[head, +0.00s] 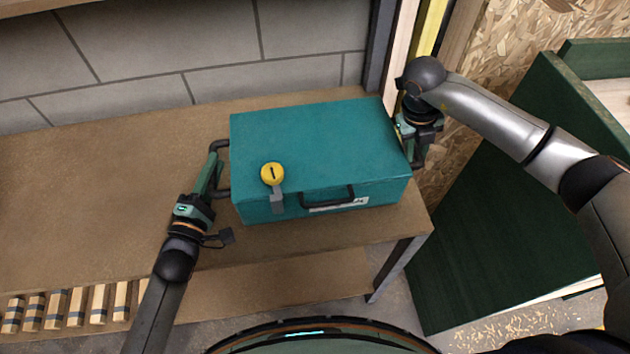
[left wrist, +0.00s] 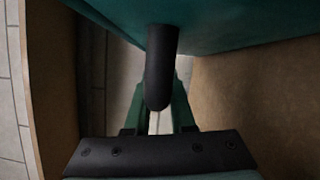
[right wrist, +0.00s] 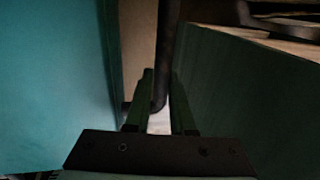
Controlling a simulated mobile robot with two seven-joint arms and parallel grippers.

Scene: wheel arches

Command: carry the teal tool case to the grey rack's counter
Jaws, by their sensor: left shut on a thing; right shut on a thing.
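The teal tool case (head: 320,140) sits at the right end of the wooden counter in the head view, with a yellow round tag (head: 272,174) and a black front handle (head: 328,197). My left gripper (head: 218,170) is shut on the black side handle at the case's left end. That handle (left wrist: 161,70) shows between the fingers in the left wrist view. My right gripper (head: 416,150) is at the right end of the case, shut on its side handle (right wrist: 166,60), seen in the right wrist view. I cannot tell whether the case touches the counter.
The wooden counter (head: 100,190) is clear left of the case, with a block wall (head: 170,50) behind. Several wooden blocks (head: 75,307) line its lower front left. A dark post (head: 382,45) stands behind the case. A dark green bin (head: 510,210) stands at the right.

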